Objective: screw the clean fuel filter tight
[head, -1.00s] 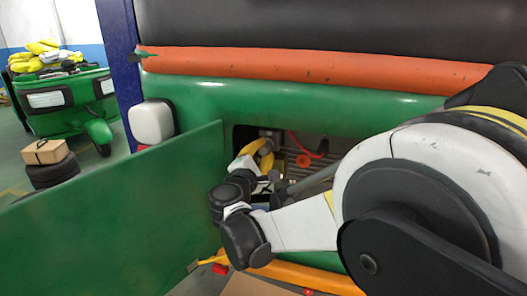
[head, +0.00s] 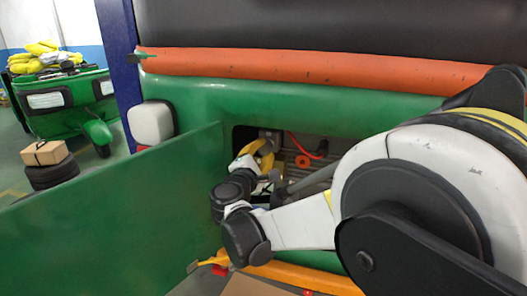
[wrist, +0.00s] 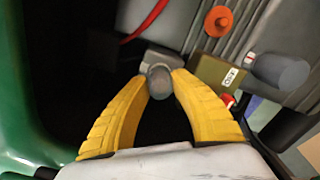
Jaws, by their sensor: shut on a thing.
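The fuel filter (wrist: 160,83) is a small grey cylinder under a grey bracket-like mount in the wrist view. My gripper (wrist: 161,80) has its two yellow ribbed fingers shut on it, one on each side. Whether this filter is the clean one, and how it is seated, I cannot tell. In the head view my gripper (head: 265,152) is inside the opening in the green body, and the filter is not clear there.
A larger grey cylinder (wrist: 280,72) lies right of my fingers, beside an olive labelled box (wrist: 219,82). An orange knob (wrist: 218,21) and red hose (wrist: 147,21) are above. The green open panel (head: 120,210) borders the opening on the left.

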